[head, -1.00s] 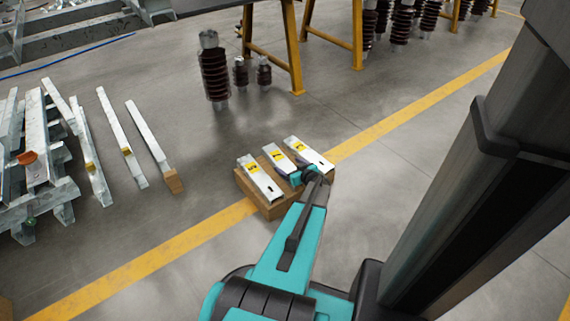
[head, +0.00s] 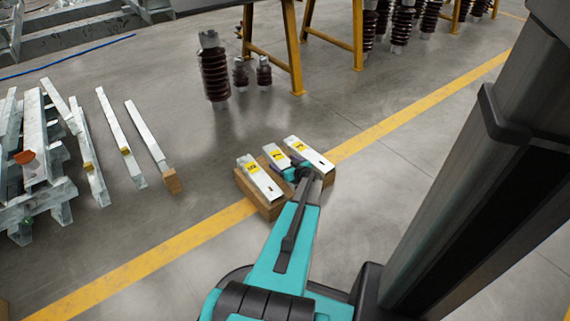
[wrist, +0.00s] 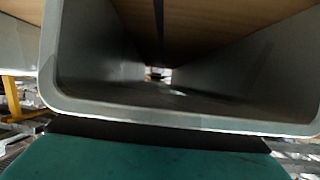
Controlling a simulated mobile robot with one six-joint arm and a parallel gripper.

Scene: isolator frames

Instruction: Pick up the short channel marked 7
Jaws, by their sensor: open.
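Three short silver channels with yellow labels lie side by side on wooden blocks in the head view: a left one (head: 262,180), a middle one (head: 274,154) and a right one (head: 309,152). The label marks are too small to read, so I cannot tell which is 7. My gripper (head: 297,170) is open at the near end of the middle channel and hides that end. In the wrist view, the open end of a channel (wrist: 180,114) fills the picture close up, just above the teal gripper body. The fingertips are hidden there.
The wooden block (head: 269,208) shows under the left channel. Long channels (head: 122,138) lie on the floor to the left, beside a metal stack (head: 38,150). Brown insulators (head: 214,72) and yellow trestles (head: 294,48) stand behind. Floor around the blocks is clear.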

